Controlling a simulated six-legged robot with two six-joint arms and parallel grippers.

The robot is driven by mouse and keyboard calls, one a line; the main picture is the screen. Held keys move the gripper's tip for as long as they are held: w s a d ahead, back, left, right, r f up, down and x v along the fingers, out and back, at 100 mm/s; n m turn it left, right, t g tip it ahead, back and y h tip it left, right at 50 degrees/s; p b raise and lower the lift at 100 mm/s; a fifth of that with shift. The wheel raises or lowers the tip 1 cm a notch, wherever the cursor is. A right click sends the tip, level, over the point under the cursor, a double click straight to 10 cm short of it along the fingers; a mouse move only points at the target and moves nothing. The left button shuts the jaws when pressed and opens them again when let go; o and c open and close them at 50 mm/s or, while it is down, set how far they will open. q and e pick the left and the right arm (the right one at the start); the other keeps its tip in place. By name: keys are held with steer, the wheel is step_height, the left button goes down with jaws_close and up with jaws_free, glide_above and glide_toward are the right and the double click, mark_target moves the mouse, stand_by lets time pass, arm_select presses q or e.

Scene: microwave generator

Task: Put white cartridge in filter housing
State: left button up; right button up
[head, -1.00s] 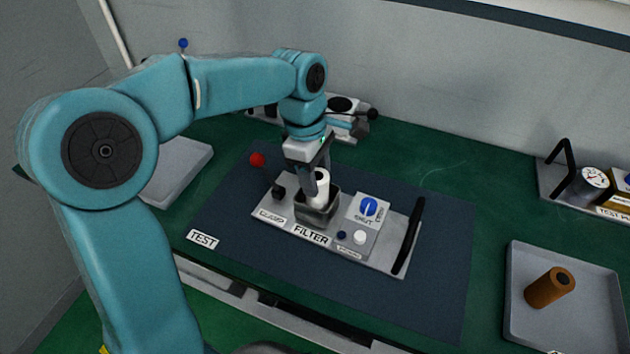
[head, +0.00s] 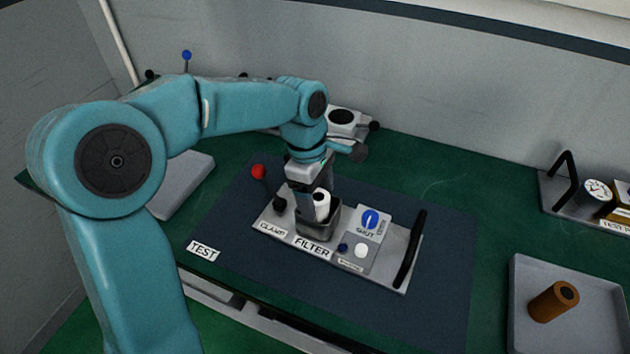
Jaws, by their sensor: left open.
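The white cartridge (head: 321,205) stands in the grey filter housing (head: 318,228), the open square cup on the filter plate. Its top with a dark hole shows above the rim; its lower part is hidden by the housing wall. It looks slightly tilted. My left gripper (head: 303,195) is open, pointing down over the left side of the housing, next to the cartridge. One finger is partly hidden, and I cannot tell whether it touches the cartridge. My right gripper is not in view.
The filter plate carries a red-knobbed clamp lever (head: 259,172), a blue dial (head: 370,220) and a black handle (head: 410,250). A brown cartridge (head: 553,301) lies in the grey tray (head: 530,268) at right. A gauge unit (head: 597,190) stands behind it. An empty tray (head: 185,185) is at left.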

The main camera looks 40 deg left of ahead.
arm_select(q)
step_height(320, 180, up, 12)
steer(key=a+p, duration=0.1)
steer(key=shift+s+a, duration=0.2)
steer(key=shift+a, duration=0.15)
steer(key=shift+f, duration=0.1)
stand_by(0.3)
